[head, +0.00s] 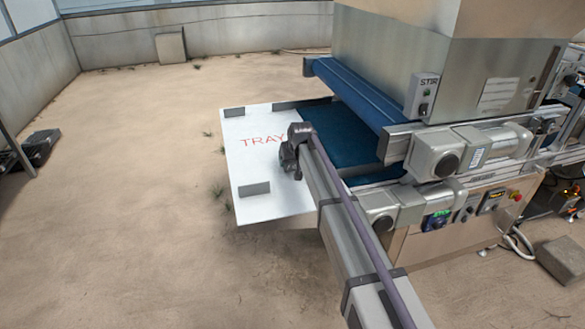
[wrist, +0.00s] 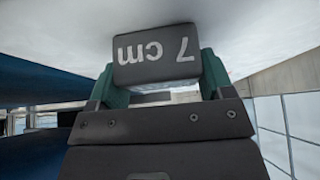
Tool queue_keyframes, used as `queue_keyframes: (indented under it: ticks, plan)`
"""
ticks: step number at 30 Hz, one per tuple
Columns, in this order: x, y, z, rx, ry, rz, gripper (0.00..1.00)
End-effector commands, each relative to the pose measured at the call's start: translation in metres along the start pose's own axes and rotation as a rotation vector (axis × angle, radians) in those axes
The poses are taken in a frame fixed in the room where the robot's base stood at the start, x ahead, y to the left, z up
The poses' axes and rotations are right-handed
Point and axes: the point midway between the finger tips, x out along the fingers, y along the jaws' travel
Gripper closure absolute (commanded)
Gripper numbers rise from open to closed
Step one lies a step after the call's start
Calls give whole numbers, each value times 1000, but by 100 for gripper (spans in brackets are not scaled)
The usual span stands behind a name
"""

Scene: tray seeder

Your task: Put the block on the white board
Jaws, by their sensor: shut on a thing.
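The block (wrist: 155,57), dark grey with "7 cm" in pale letters upside down, is held between the green fingers of my gripper (wrist: 158,78) in the wrist view. My gripper is shut on it. In the head view my gripper (head: 288,163) is over the right part of the white board (head: 262,163), and the block is hidden behind my arm. The board carries red "TRAY" lettering, partly covered by my arm. In the wrist view a white surface fills the top, just beyond the block; I cannot tell whether they touch.
Low grey pieces stand on the board: front left (head: 254,189), back left (head: 234,112) and back right (head: 285,105). The blue conveyor belt (head: 350,135) and machine housing (head: 395,45) lie to the right. The board's left half is mostly clear, with open sandy floor beyond.

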Motion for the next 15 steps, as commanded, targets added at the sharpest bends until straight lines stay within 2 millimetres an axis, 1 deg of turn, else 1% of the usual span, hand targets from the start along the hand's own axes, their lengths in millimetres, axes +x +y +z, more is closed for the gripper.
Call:
queue_keyframes:
  ticks: [5,9,10,15]
  plan:
    - [-2,0,-1,0,0,0,54]
    - [3,0,2,0,0,0,54]
    - [2,0,1,0,0,0,24]
    - [1,0,1,0,0,0,8]
